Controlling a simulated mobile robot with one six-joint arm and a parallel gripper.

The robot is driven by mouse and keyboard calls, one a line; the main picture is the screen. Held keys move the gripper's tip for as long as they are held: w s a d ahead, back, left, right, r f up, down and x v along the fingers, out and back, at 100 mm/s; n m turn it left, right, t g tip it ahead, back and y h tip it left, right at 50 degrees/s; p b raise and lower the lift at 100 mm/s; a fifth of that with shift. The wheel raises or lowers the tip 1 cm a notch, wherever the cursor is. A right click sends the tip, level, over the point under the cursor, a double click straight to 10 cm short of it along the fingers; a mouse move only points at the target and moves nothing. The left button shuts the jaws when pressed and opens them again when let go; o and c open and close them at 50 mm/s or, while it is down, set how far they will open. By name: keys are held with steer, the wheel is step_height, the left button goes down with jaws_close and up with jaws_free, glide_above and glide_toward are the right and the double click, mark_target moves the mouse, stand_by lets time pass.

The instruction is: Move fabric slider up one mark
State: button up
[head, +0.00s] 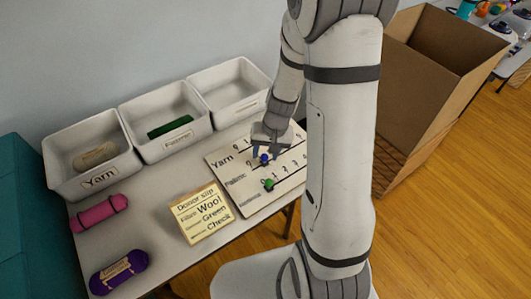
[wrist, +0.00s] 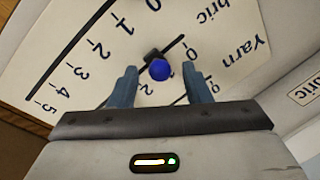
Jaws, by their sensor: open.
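The blue slider knob (wrist: 160,69) sits on a dark slide on the middle line of the tally board (head: 243,201). That line matches the Fabric label (wrist: 212,11), partly cut off in the wrist view. The knob stands between the 0 and the 2 and covers the mark between them. It also shows in the head view (head: 264,159). My gripper (wrist: 160,68) is open over the board, one finger on each side of the knob, with a visible gap to each. In the head view my gripper (head: 268,152) is just behind the knob.
A green slider (head: 268,184) is on the front row. The donor slip (head: 202,212) stands left of the board. White bins (head: 55,178) line the back of the table. Pink (head: 99,213) and purple (head: 119,272) rolls lie at left. A cardboard box (head: 425,110) is at right.

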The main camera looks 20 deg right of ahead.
steer(key=shift+f, duration=0.2)
steer(key=shift+c, duration=0.2)
jaws_close()
